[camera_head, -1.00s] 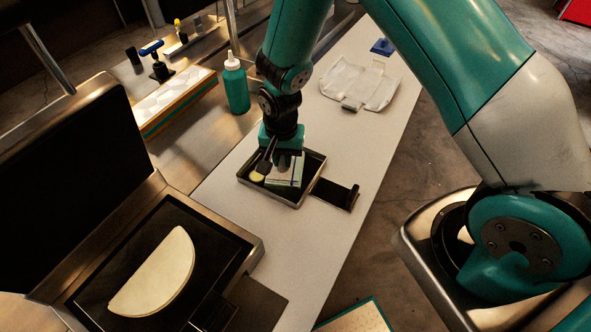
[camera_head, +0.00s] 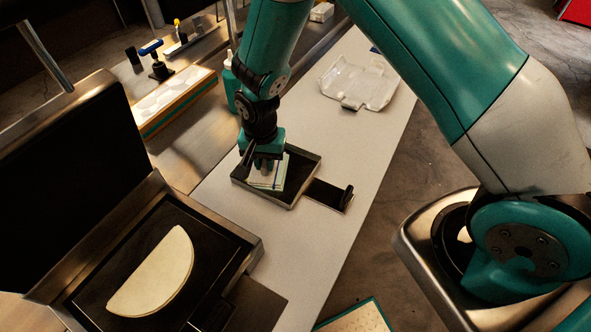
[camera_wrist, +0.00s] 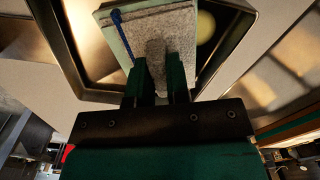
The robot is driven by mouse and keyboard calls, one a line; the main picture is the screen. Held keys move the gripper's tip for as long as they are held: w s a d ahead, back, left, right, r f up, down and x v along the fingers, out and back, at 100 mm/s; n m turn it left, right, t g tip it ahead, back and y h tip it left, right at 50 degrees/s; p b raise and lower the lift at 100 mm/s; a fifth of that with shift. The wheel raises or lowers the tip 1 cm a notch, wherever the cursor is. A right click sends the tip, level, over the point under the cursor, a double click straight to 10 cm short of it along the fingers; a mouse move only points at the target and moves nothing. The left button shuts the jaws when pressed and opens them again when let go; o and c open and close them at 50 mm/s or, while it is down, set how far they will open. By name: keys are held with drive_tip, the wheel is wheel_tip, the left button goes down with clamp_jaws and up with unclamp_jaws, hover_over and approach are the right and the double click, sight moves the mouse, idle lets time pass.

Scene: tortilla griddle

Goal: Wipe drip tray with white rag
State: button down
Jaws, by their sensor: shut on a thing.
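The drip tray (camera_head: 303,183) is a dark, shallow metal tray with a black handle at its right, lying on the white counter. Its rim also shows in the wrist view (camera_wrist: 82,88). My gripper (camera_head: 265,165) is over the left part of the tray, pointing down, and is shut on the white rag (camera_head: 273,180). The rag is folded, pale, with a blue stripe and greenish edge, and lies within the tray's rim. In the wrist view the rag (camera_wrist: 165,30) sits between and beyond my fingers (camera_wrist: 160,75). Whether it presses on the tray floor I cannot tell.
A griddle with a folded tortilla (camera_head: 155,272) stands at the front left, its black lid raised. A green bottle (camera_head: 232,85) stands close behind my arm. The counter in front of the tray is clear.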

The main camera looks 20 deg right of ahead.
drive_tip(key=shift+d+f, duration=0.15)
drive_tip(key=shift+f, duration=0.05)
idle(0.4)
drive_tip(key=c, duration=1.3)
unclamp_jaws()
drive_tip(key=shift+w, duration=0.15)
drive_tip(key=shift+c, duration=0.2)
drive_tip(key=shift+f, duration=0.2)
clamp_jaws()
drive_tip(key=shift+r+p, duration=1.65)
drive_tip(key=shift+r, duration=0.9)
